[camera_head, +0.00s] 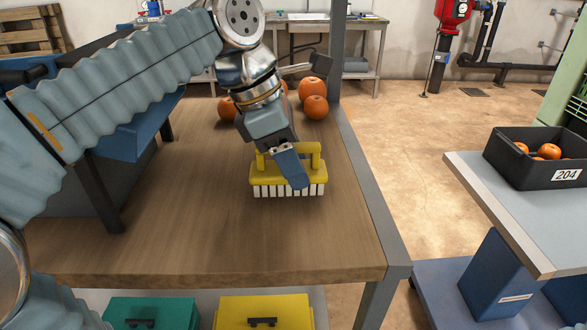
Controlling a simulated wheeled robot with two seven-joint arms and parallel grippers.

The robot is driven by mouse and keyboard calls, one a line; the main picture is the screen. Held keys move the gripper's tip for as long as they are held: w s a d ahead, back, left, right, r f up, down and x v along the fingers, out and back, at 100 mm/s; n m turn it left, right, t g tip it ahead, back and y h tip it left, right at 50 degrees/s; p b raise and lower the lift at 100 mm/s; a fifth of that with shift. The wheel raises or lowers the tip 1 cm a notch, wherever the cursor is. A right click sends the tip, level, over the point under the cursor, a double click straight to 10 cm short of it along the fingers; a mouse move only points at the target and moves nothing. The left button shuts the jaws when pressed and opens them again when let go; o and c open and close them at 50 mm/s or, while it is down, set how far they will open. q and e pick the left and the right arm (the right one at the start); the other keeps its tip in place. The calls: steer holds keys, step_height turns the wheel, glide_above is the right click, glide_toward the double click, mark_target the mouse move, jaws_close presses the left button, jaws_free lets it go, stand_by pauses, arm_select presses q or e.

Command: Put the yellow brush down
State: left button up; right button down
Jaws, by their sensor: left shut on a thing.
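The yellow brush (262,177) has a yellow body, a raised handle and white bristles along its lower side. It is upright, at the middle right of the wooden table (190,235). My left gripper (284,160) comes down from above and is shut on the brush's handle. One finger covers part of the brush's front. The bristles are at or just above the tabletop; I cannot tell whether they touch it. My right gripper is not in view.
Several orange fruits (315,107) lie on the table behind the brush. The table's front is clear. A black crate (535,172) marked 204 stands on a separate table at the right.

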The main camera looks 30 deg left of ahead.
arm_select(q)
steer(key=shift+f, duration=0.6)
steer(key=shift+f, duration=0.1)
steer(key=o, duration=0.9)
steer(key=shift+o, duration=0.2)
steer(key=shift+r, duration=0.2)
steer(key=p+v, duration=0.1)
steer(key=v, duration=1)
steer(key=shift+s+a+r, duration=0.1)
steer(key=shift+s+r, duration=0.05)
steer(key=shift+r, duration=0.25)
